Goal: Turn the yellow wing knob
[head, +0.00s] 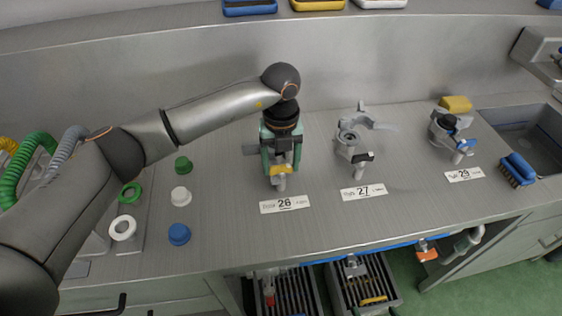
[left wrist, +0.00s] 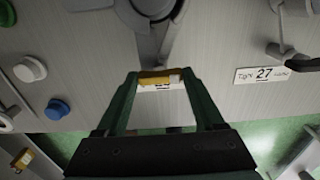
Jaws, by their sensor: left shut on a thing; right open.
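The yellow wing knob (head: 285,167) is on the tap at label 26, in the middle of the head view. Most of that tap is hidden behind my gripper and wrist. My left gripper (head: 279,164) reaches down over the tap from above. Its green fingers stand on either side of the knob and are shut on it. In the left wrist view the yellow wing knob (left wrist: 158,77) sits between the two fingertips. My right gripper is not in view.
Tap 27 (head: 356,146) with a black handle stands close on the right. Tap 29 (head: 445,132) with a blue handle is further right, by a blue brush (head: 518,168) and a sink (head: 530,135). Green, white and blue caps (head: 180,234) lie left. The front counter is clear.

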